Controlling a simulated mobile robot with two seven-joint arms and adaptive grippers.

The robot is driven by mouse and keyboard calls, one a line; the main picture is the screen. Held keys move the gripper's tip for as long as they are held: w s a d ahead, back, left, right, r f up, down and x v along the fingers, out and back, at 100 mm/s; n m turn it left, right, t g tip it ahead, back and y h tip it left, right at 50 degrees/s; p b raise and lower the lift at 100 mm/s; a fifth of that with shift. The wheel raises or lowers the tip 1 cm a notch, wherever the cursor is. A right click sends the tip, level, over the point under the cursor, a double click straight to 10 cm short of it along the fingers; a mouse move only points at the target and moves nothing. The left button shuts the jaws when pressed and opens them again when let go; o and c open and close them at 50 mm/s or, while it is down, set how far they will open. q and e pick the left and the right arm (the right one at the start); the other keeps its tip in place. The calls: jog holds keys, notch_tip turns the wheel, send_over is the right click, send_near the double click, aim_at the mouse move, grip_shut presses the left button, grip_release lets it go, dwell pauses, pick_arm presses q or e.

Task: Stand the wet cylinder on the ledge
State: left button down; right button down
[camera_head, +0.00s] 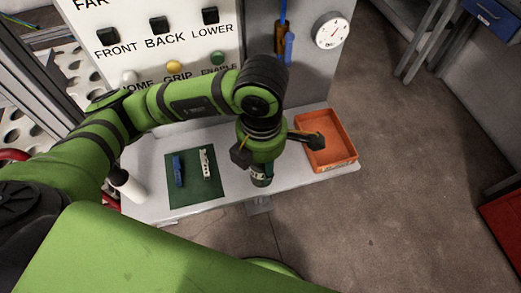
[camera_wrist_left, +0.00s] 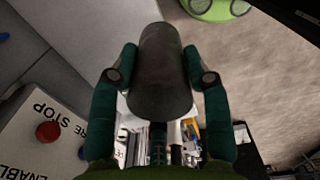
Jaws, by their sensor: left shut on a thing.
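My left gripper (camera_head: 261,168) hangs over the right half of the pale ledge (camera_head: 228,199), in front of the control panel. In the left wrist view my left gripper (camera_wrist_left: 160,75) is shut on a dark grey cylinder (camera_wrist_left: 160,70), one finger on each side of it. In the head view the gripper and wrist mostly hide the cylinder. I cannot tell whether its lower end touches the ledge. Wetness cannot be made out. My right gripper is not in view.
A green mat (camera_head: 192,193) with a blue tool (camera_head: 178,170) and a whitish tool (camera_head: 206,163) lies left of the gripper. An orange tray (camera_head: 343,162) sits at the ledge's right end. A white bottle (camera_head: 128,186) stands at the left end. The button panel (camera_head: 150,60) rises behind.

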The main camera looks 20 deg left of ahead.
pick_arm(q)
jog(key=w+a+f+p, duration=0.1)
jog(key=w+f, duration=0.2)
jog(key=w+a+f+p, duration=0.1)
jog(key=w+f, duration=0.2)
jog(key=w+a+f+p, duration=0.1)
jog(key=w+f+p, duration=0.1)
jog(key=w+f, duration=0.1)
jog(key=shift+w+a+f, duration=0.3)
jog(key=shift+w+f, duration=0.05)
jog(key=shift+w, duration=0.25)
jog(key=shift+f, duration=0.35)
jog(key=shift+f, duration=0.1)
jog(key=shift+f, duration=0.1)
jog(key=c, duration=0.6)
grip_release()
